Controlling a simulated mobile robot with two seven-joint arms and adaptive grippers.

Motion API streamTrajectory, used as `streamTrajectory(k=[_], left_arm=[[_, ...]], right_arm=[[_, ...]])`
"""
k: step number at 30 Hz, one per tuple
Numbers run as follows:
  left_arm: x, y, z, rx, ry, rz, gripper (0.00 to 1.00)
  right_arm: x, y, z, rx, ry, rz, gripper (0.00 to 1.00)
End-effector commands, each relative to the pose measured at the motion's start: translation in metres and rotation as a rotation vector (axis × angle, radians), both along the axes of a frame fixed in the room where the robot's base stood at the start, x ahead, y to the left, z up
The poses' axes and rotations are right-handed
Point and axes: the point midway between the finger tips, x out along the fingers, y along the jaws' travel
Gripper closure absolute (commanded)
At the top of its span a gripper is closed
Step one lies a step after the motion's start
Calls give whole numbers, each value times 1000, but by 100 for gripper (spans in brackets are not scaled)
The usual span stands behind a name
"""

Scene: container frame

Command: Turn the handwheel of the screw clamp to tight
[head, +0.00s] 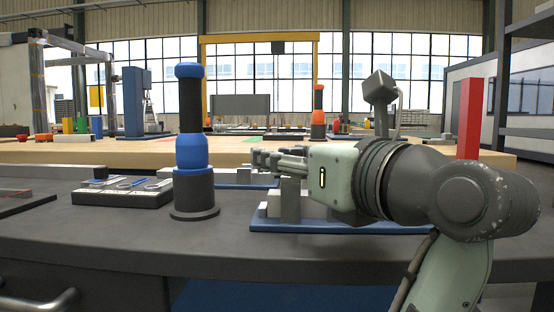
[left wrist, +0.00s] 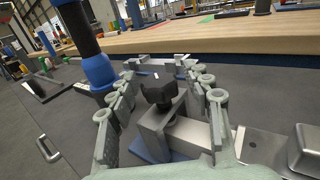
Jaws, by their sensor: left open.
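The screw clamp (head: 273,207) is a grey metal body on a blue base plate (head: 340,227) on the dark bench. In the left wrist view, the clamp (left wrist: 150,127) carries a black lobed handwheel (left wrist: 160,91). My left gripper (head: 264,160) reaches in level over the clamp, its fingers pointing left. In the left wrist view, its open fingers (left wrist: 160,85) stand on either side of the handwheel, with visible gaps. The handwheel cannot be made out in the head view, where the fingers cover that area. My right gripper is not in view.
A blue and black post (head: 192,150) stands just beyond my fingertips; it also shows in the left wrist view (left wrist: 98,70). A wooden table (head: 100,152) stands behind. The front bench strip is clear.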

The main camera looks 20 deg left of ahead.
Motion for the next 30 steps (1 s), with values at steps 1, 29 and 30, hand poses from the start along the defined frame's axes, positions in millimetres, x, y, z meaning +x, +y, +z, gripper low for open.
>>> streamTrajectory(k=[1, 29, 30], left_arm=[[5, 6, -2, -2, 1, 1, 50], [19, 22, 0, 0, 0, -1, 100], [19, 22, 0, 0, 0, -1, 100]], right_arm=[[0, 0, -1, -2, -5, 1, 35], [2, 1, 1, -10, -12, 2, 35], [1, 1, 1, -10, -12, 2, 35]])
